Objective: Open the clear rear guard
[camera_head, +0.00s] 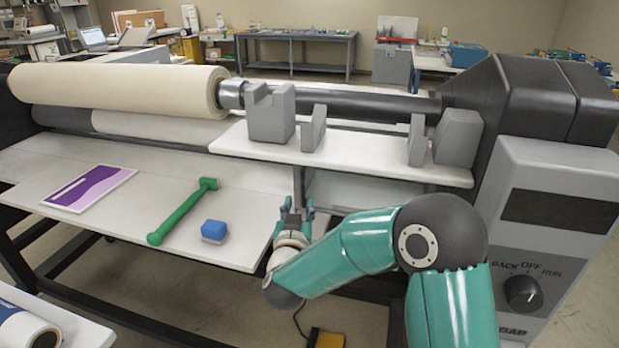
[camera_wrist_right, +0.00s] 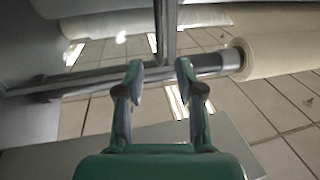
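I cannot make out the clear rear guard for certain in either view. My right gripper (camera_head: 296,206) is at the front edge of the laminator's white table, below the raised shelf. Its two fingers stand apart in the right wrist view (camera_wrist_right: 160,75), with nothing seen gripped. A grey upright bar (camera_wrist_right: 165,28) shows beyond and between the fingertips; whether it touches them I cannot tell. A grey crossbar (camera_wrist_right: 80,80) runs behind the fingers. My left gripper is not in view.
The white table (camera_head: 120,160) holds a purple-printed sheet (camera_head: 88,188), a green tool (camera_head: 182,212) and a blue block (camera_head: 214,231). Grey brackets (camera_head: 271,115) stand on the raised shelf (camera_head: 355,155). A cream roll (camera_head: 120,88) lies behind. The control box (camera_head: 545,235) has a dial (camera_head: 522,292). A yellow pedal (camera_head: 327,339) is on the floor.

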